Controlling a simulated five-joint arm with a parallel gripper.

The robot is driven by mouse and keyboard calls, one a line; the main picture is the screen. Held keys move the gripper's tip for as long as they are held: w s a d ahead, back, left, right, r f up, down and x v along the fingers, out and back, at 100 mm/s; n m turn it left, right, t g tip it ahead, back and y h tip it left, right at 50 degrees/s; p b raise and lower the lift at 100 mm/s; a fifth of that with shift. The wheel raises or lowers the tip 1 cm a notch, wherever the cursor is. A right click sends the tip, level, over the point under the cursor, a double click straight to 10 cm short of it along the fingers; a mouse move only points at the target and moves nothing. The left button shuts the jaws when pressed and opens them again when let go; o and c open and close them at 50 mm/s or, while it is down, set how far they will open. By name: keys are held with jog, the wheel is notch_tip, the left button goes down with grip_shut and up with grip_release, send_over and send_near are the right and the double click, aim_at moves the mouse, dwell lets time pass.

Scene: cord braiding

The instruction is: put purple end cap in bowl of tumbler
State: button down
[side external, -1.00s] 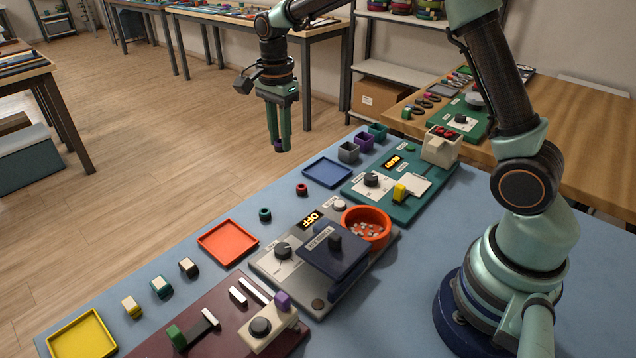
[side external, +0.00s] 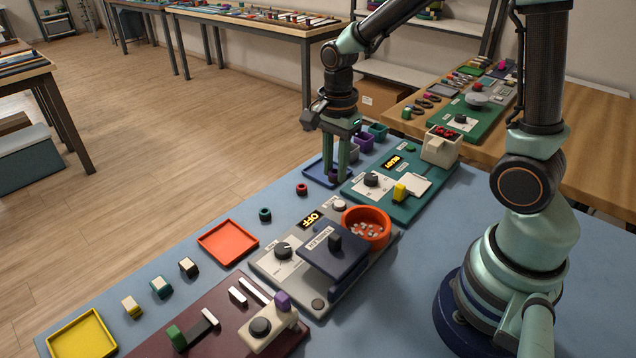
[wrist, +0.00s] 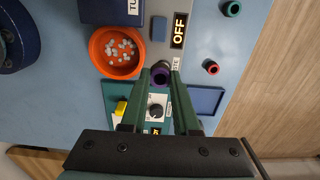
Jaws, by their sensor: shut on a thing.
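My gripper (side external: 337,174) is shut on the purple end cap (wrist: 160,72), a small dark purple ring with a hollow end. The cap sits between the fingertips in the wrist view and is hard to make out in the side view. The tumbler (side external: 320,306) is a grey machine with a dark blue lid part and an OFF display. Its round orange bowl (side external: 365,243) is open at the top and holds several small white pieces. My gripper hangs up and behind the bowl in the side view. In the wrist view the bowl (wrist: 113,74) is left of the cap, apart from it.
A blue tray (side external: 313,172) is behind my gripper. A teal machine (side external: 408,208) with a yellow part stands right of it. A red ring (side external: 302,189), a green ring (side external: 265,214) and an orange tray (side external: 228,259) lie along the mat's left edge.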

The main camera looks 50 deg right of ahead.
send_over(365, 232)
notch_tip(365, 232, down, 4)
jog(key=shift+f, duration=2.65)
jog(key=shift+f, duration=0.3)
jog(key=c, duration=0.6)
grip_release()
jog(key=shift+r, duration=0.15)
notch_tip(365, 232, up, 11)
jog(key=shift+f, duration=0.1)
